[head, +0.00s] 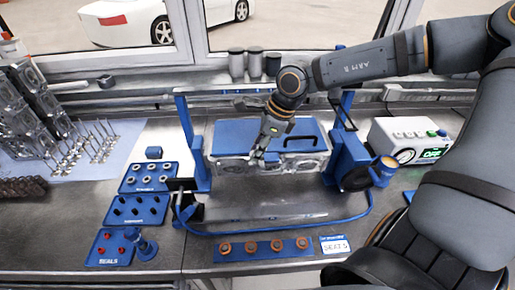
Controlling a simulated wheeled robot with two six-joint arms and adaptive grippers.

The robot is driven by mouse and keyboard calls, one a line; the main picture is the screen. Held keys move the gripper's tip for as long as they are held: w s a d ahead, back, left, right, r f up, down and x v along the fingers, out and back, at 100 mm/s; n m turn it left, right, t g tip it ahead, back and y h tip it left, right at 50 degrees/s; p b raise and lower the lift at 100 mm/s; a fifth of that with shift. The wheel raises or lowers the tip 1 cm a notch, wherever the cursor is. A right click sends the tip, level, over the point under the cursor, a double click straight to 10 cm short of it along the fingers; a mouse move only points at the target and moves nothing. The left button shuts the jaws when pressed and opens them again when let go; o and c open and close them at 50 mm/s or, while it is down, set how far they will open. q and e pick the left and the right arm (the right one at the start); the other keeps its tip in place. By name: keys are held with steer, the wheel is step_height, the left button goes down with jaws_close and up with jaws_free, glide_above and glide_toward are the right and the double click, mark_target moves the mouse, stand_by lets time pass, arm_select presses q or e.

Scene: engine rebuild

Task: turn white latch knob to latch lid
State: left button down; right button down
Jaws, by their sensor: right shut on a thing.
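A blue lid (228,133) with a dark handle (300,141) sits closed over a clear-walled box (307,163) inside a blue frame. My right gripper (259,155) reaches down over the lid's front edge, left of the handle. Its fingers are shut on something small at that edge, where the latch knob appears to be. The fingers cover the knob, so its shape and how far it is turned cannot be made out. My left gripper is not in view.
Blue trays (137,210) with small parts stand at the left. A blue strip (290,254) with several copper-coloured rings lies in front. A white instrument with a green display (432,153) stands at the right. Blue frame posts (195,150) flank the box.

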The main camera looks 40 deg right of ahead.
steer(key=shift+d+n+g, duration=0.1)
steer(key=shift+n+g, duration=0.2)
steer(key=shift+n, duration=0.7)
steer(key=n+g+b, duration=0.1)
steer(key=n, duration=0.2)
steer(key=shift+w+f+n, duration=0.1)
steer(key=shift+w+n, duration=0.05)
steer(key=shift+n, duration=0.15)
steer(key=shift+n+g+y, duration=0.3)
steer(key=shift+n+g, duration=0.1)
steer(key=shift+n, duration=0.4)
steer(key=shift+w+r+n+g, duration=0.1)
steer(key=shift+r+n+g, duration=0.15)
steer(key=shift+n, duration=0.45)
steer(key=shift+f+n+g+p, duration=0.1)
steer(key=shift+n+g+p, duration=0.25)
steer(key=shift+n+p, duration=0.55)
steer(key=shift+w, duration=0.1)
steer(key=c, duration=1.1)
jaws_free()
steer(key=shift+o, duration=0.2)
